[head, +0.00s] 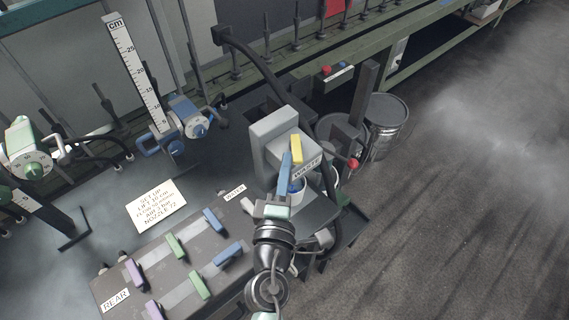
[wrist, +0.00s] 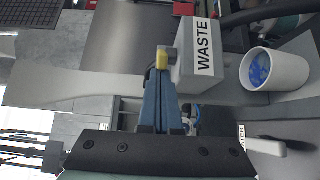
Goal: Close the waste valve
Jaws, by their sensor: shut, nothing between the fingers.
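The waste valve is a grey block (wrist: 190,72) with a white WASTE label (wrist: 203,47) and a short yellow handle (wrist: 162,59). In the head view the yellow handle (head: 296,149) stands out beside the WASTE label (head: 307,168), in front of a larger grey housing (head: 265,140). My gripper (head: 286,158) has blue fingers, shut and empty, just left of the handle in that view. In the wrist view the fingertips (wrist: 160,82) are right at the yellow handle and overlap its lower end. I cannot tell whether they touch it.
A white cup (wrist: 290,72) with blue contents is beside the valve. A bench panel (head: 180,255) with several coloured levers lies to the left, with a ruler stand (head: 137,75) behind. A red-knobbed fitting (head: 353,163) and metal drums (head: 387,122) are to the right. Open floor lies further right.

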